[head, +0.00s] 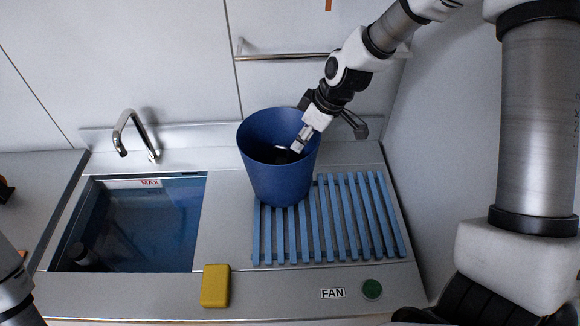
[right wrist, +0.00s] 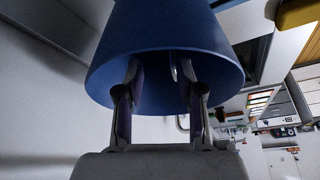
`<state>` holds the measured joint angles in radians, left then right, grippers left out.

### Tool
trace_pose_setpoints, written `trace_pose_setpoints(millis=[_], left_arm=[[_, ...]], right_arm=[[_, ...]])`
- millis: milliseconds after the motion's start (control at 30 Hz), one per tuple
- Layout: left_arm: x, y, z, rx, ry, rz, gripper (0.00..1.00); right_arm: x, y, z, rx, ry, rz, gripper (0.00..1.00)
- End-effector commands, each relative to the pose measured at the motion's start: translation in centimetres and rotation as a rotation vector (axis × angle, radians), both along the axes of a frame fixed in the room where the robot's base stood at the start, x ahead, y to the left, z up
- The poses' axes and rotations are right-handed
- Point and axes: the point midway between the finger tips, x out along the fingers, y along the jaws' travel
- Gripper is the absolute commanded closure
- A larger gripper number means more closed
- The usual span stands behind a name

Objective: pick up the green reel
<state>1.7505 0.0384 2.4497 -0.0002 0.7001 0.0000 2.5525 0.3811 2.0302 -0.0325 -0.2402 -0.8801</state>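I cannot make out a green reel in either view. A round green disc (head: 372,289) lies flat on the front edge beside the FAN label; it looks like a button. A tall blue bin (head: 277,178) stands upright on the drainer; its inside is dark and mostly hidden. My right gripper (head: 299,147) reaches down into the bin's mouth. In the right wrist view its two fingers (right wrist: 158,75) are apart, inside the rim of the blue bin (right wrist: 165,25), with no object clearly between them. My left gripper is not visible; only part of my left arm shows at lower left.
A blue slatted drainer (head: 335,225) lies right of the sink basin (head: 140,225), which has a tap (head: 135,133) behind it. A yellow block (head: 215,286) sits on the front edge. A rail (head: 285,57) runs along the back wall.

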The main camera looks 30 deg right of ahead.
Motion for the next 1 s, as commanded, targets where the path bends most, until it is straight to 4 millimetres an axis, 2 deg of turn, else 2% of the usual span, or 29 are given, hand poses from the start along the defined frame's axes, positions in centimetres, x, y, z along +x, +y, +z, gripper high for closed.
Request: trace_pose_setpoints(millis=[33,267,433,700,733,800,833,1000], left_arm=[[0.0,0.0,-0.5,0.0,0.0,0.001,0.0],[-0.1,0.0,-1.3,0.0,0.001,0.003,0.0],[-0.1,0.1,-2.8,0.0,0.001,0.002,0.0],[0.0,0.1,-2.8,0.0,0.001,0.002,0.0],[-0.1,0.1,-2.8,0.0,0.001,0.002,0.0],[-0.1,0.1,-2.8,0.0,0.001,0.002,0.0],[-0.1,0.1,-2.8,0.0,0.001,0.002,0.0],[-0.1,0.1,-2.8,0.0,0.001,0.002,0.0]], right_arm=[[0.1,0.2,-1.0,-0.003,0.003,0.005,0.63],[1.0,0.9,-3.5,-0.002,0.001,0.0,0.63],[1.9,1.7,-6.4,-0.002,0.001,0.0,0.63],[2.2,1.9,-6.6,-0.001,-0.002,-0.002,0.63],[2.2,1.9,-6.6,-0.001,-0.002,-0.002,0.66],[2.2,1.9,-6.6,-0.001,-0.002,-0.002,0.91],[2.2,1.9,-6.6,-0.001,-0.002,-0.002,1.0],[2.2,1.9,-6.6,0.0,-0.001,-0.003,1.0]])
